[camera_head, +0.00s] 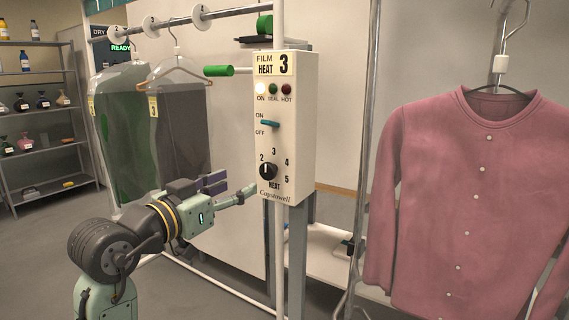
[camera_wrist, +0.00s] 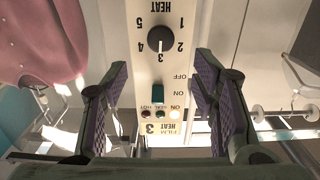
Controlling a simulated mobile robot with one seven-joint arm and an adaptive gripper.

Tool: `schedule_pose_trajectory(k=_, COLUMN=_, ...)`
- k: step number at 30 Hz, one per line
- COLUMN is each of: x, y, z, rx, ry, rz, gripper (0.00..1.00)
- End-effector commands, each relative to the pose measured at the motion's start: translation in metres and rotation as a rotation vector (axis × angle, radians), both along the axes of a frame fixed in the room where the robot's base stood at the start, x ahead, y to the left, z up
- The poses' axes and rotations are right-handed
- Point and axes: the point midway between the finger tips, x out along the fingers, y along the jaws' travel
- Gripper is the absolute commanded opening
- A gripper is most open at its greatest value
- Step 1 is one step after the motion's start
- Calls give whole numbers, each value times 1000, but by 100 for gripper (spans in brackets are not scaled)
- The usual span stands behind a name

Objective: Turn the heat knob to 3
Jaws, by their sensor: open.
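The black heat knob (camera_head: 268,171) is low on the front of the cream control box (camera_head: 300,130), inside a ring of numbers. In the wrist view the box is upside down, and the knob (camera_wrist: 160,40) shows a white mark that appears to point at 3. My gripper (camera_head: 236,187) is open, in front of the box and left of the knob in the head view. In the wrist view its two purple-padded fingers (camera_wrist: 160,95) stand apart on either side of the box. The knob is beyond them, and nothing is between the pads.
A teal ON/OFF switch (camera_head: 270,124) and three lamps, the ON one lit (camera_head: 261,89), sit above the knob. A green-ended lever (camera_head: 218,71) sticks out left. Bagged garments (camera_head: 180,130) hang left; a pink shirt (camera_head: 470,200) hangs right. Rail posts stand by the box.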

Motion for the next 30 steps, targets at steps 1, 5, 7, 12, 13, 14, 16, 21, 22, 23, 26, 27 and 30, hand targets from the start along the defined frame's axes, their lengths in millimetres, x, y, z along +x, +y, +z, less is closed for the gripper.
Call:
schedule_pose_trajectory(k=1, x=3, y=-2, z=0, rx=-6, ry=6, rz=0, gripper=53)
schedule_pose_trajectory(k=5, x=16, y=-12, z=1, rx=-5, ry=6, rz=-2, gripper=53)
schedule_pose_trajectory(k=7, x=27, y=-20, z=2, rx=-5, ry=6, rz=-2, gripper=53)
schedule_pose_trajectory(k=12, x=54, y=-39, z=2, rx=-3, ry=6, rz=-2, gripper=53)
schedule_pose_trajectory(k=13, x=58, y=-43, z=2, rx=-3, ry=5, rz=-2, gripper=53)
schedule_pose_trajectory(k=14, x=62, y=-46, z=2, rx=-2, ry=5, rz=-2, gripper=53)
schedule_pose_trajectory(k=16, x=71, y=-51, z=2, rx=-3, ry=5, rz=-1, gripper=53)
schedule_pose_trajectory(k=21, x=83, y=-61, z=0, rx=-3, ry=3, rz=-1, gripper=53)
schedule_pose_trajectory(k=22, x=84, y=-61, z=0, rx=-3, ry=3, rz=-1, gripper=53)
schedule_pose_trajectory(k=23, x=85, y=-62, z=0, rx=-3, ry=3, rz=0, gripper=53)
schedule_pose_trajectory(k=26, x=86, y=-63, z=-1, rx=-2, ry=3, rz=0, gripper=53)
schedule_pose_trajectory(k=27, x=86, y=-63, z=-1, rx=-2, ry=3, rz=0, gripper=53)
schedule_pose_trajectory(k=30, x=86, y=-63, z=-1, rx=-1, ry=2, rz=0, gripper=53)
